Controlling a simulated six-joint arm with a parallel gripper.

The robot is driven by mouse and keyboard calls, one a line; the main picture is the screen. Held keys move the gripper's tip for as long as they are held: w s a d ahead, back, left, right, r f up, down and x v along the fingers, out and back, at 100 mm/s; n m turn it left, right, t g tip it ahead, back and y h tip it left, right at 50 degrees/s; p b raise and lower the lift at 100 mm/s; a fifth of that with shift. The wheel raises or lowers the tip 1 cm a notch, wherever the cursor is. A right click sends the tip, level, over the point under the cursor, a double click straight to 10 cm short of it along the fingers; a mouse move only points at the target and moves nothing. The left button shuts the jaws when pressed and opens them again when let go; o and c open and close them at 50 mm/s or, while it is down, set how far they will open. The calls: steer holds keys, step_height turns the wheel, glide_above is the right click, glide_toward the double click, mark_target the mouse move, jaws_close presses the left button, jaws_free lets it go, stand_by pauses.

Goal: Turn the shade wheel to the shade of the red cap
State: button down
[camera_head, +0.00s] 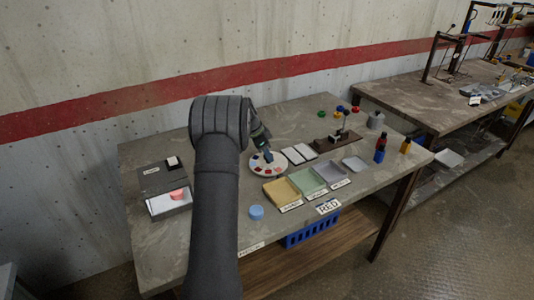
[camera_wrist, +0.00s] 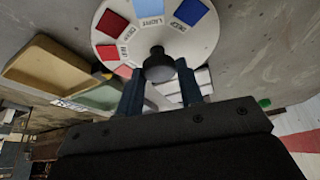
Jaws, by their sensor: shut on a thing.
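The shade wheel (camera_head: 258,168) is a white disc with red and blue patches, lying on the table; my gripper (camera_head: 267,157) is over it. In the wrist view the wheel (camera_wrist: 203,46) shows dark red, lighter red, pale blue and deep blue patches with small labels. My gripper (camera_wrist: 160,88) is shut on the dark round knob (camera_wrist: 158,64) at the wheel, one finger on each side. A pinkish-red round piece (camera_head: 178,195) sits in the open grey box at left. A small red piece (camera_head: 355,109) lies at the back. I cannot tell which is the red cap.
A light blue round piece (camera_head: 256,212) is near the front edge. Bottles (camera_head: 380,150) stand at right. The left-back tabletop is clear.

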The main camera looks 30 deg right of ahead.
steer(key=shift+m+g, duration=0.5)
steer(key=shift+m, duration=0.5)
steer(key=shift+y, duration=0.3)
steer(key=c, duration=1)
jaws_free()
steer(key=v, duration=1.7)
steer(key=shift+a, duration=0.15)
steer(key=shift+w, duration=0.1)
steer(key=x, duration=1.7)
steer(key=shift+d, duration=0.2)
